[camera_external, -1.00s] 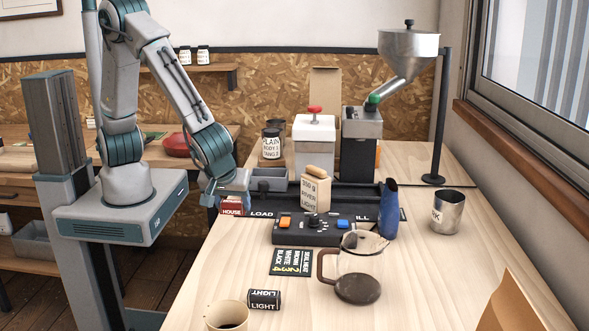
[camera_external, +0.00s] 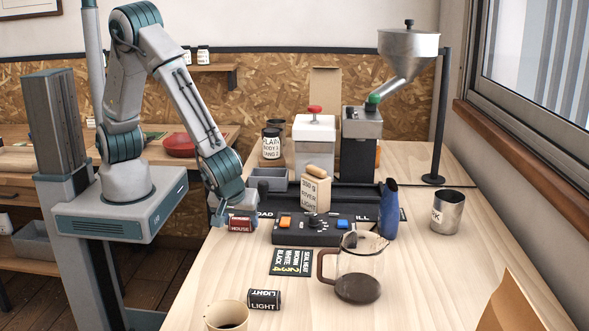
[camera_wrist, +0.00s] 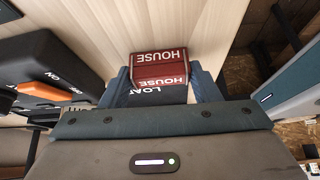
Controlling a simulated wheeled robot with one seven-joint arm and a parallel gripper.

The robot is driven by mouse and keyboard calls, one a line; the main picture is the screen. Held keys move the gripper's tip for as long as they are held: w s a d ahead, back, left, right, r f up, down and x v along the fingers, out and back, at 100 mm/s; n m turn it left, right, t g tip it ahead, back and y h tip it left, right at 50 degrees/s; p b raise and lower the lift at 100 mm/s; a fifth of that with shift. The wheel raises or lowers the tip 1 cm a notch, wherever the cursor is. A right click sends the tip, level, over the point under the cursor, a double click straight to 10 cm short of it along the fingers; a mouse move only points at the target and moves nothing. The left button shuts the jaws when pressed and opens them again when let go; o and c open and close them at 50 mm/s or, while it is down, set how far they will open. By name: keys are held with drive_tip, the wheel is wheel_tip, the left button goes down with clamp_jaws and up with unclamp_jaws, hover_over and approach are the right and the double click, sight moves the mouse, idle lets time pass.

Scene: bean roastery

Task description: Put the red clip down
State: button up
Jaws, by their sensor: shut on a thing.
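The red clip (camera_external: 239,225) is a small dark red block with HOUSE in white letters. My gripper (camera_external: 232,214) is shut on it at the left side of the table, left of the black control box. In the wrist view the red clip (camera_wrist: 160,62) sits between the two blue fingers of my gripper (camera_wrist: 163,82), its lettering upside down. Pale wood shows beyond it. I cannot tell whether its underside touches the table or hangs just above it.
The control box (camera_external: 318,229) with orange and blue buttons stands close to the right. A black card (camera_external: 290,262), a glass jug (camera_external: 358,270), a black LIGHT can (camera_external: 264,299) and a cup (camera_external: 228,316) are nearer. Bare wood (camera_external: 215,270) lies in front of the clip.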

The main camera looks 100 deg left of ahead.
drive_tip(key=o, duration=1)
drive_tip(key=shift+c, duration=0.2)
drive_tip(key=shift+r+p, duration=0.25)
drive_tip(key=shift+p, duration=0.15)
drive_tip(key=b+v, duration=0.2)
drive_tip(key=v, duration=0.9)
drive_tip(key=s+a+r+m+t+h, duration=0.1)
drive_tip(key=s+a+r+m+h, duration=0.2)
drive_tip(key=s+a+m, duration=0.3)
drive_tip(key=s+a+r+m+t+h, duration=0.1)
drive_tip(key=s+a+r+m+h, duration=0.2)
drive_tip(key=a+m, duration=0.8)
drive_tip(key=shift+s+a+r+t, duration=0.2)
drive_tip(key=shift+s+r+t, duration=0.1)
drive_tip(key=shift+s+r, duration=1.3)
drive_tip(key=shift+s+f, duration=0.25)
drive_tip(key=shift+f, duration=0.05)
